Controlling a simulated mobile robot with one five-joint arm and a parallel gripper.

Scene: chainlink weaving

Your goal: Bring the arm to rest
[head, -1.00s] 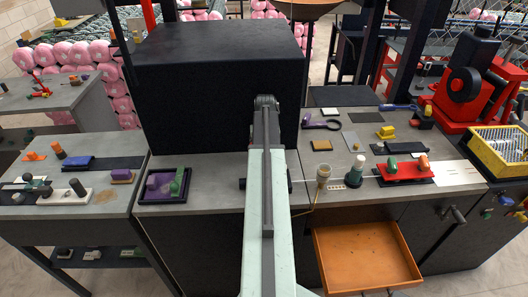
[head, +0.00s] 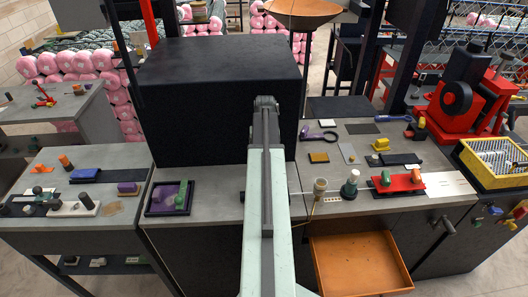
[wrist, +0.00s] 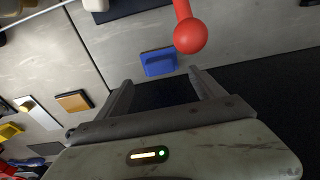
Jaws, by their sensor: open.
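My gripper (wrist: 160,78) shows in the wrist view with its two fingers spread apart. Nothing is between them; the dark gap is empty. A blue block (wrist: 158,62) lies on the grey surface beyond the fingertips, and a red ball on a red rod (wrist: 190,36) shows above the right finger. In the head view my pale green arm link rises up the middle in front of the black box (head: 215,100). My gripper is not visible in the head view.
A black-rimmed tray (head: 150,212) with purple and green pieces stands left of my arm. An open orange drawer (head: 360,265) juts out at front right. A red machine (head: 462,95) and a yellow basket (head: 465,160) stand at the right. An orange-brown block (wrist: 73,101) lies at left in the wrist view.

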